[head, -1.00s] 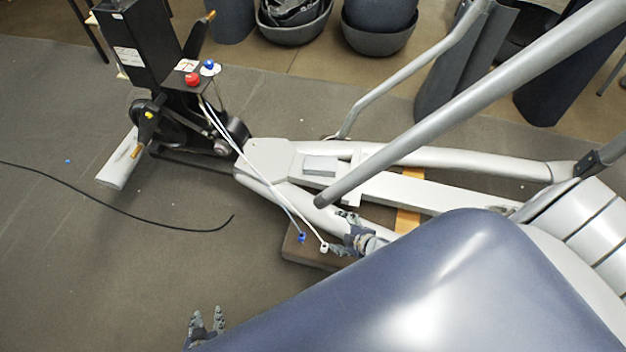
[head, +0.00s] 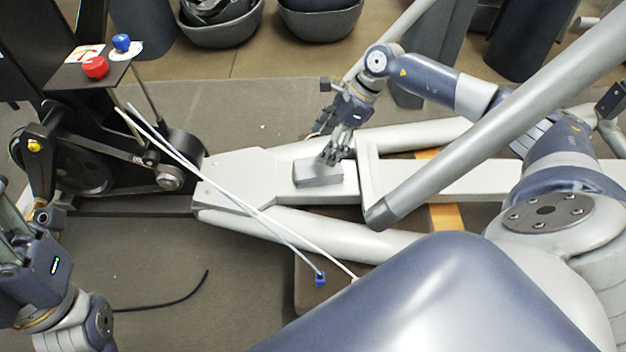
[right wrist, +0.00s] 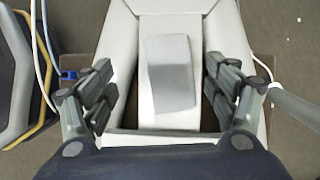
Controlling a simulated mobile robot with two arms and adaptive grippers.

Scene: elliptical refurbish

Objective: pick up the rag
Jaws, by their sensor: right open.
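The rag is a grey folded rectangle (head: 318,173) lying flat on the white frame of the elliptical in the head view. It also shows in the right wrist view (right wrist: 170,74), between and beyond my fingers. My right gripper (head: 333,158) is open and reaches down over the far edge of the rag. In the right wrist view its fingers (right wrist: 168,85) stand wide apart on either side of the rag; I cannot tell whether they touch it. My left arm shows at the left edge of the head view, but its fingertips are out of the picture.
A grey handle bar (head: 480,130) slopes down just right of the rag. White cables (head: 235,195) cross the frame to its left, one ending in a blue plug (head: 320,279). The black drive unit with a red knob (head: 95,67) stands at left. Dark bins (head: 320,18) stand behind.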

